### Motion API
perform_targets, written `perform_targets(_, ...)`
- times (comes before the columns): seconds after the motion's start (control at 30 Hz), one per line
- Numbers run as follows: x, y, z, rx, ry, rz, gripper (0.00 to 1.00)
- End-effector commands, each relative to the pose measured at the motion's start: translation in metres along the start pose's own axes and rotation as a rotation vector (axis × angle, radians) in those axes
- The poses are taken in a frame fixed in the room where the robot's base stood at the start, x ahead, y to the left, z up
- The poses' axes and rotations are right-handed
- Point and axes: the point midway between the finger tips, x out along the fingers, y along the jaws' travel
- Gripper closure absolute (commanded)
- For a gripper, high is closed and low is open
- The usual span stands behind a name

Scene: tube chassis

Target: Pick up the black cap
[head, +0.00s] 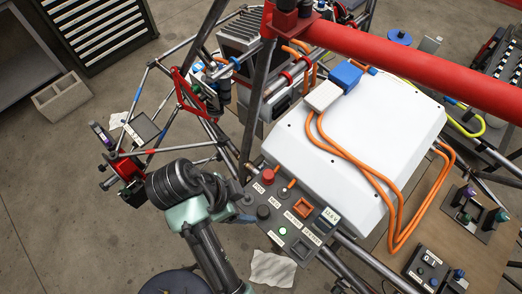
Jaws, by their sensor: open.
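A control panel (283,243) with labels sits at the lower middle. A small round black piece (263,212) on its left part looks like the black cap; I cannot be sure, as other dark knobs are in view. My arm comes up from the bottom edge, left of the panel. The dark end that looks like my gripper (217,190) is just left of the panel, apart from the black piece. It is open, with nothing seen in it; its fingertips are hard to make out against my wrist.
A red button (268,176) and an orange frame (303,206) are on the panel. A white box (350,130) with orange cables stands behind it. A red tube (410,65) and dark frame tubes cross above. Open floor (60,210) lies left.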

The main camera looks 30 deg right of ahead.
Motion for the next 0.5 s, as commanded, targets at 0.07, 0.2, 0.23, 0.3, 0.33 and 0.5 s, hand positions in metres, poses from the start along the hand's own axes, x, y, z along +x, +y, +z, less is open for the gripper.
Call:
perform_targets(0.07,0.016,0.002,0.0,0.0,0.001,0.007,0.27)
perform_targets(0.2,0.042,0.002,0.0,-0.002,0.0,0.006,0.27)
perform_targets(0.23,0.047,0.002,-0.001,-0.002,0.0,0.005,0.27)
perform_targets(0.3,0.057,0.001,0.0,-0.002,0.0,0.003,0.27)
perform_targets(0.33,0.061,0.001,0.0,-0.002,0.0,0.002,0.27)
perform_targets(0.5,0.071,0.001,0.0,-0.001,-0.002,0.0,0.27)
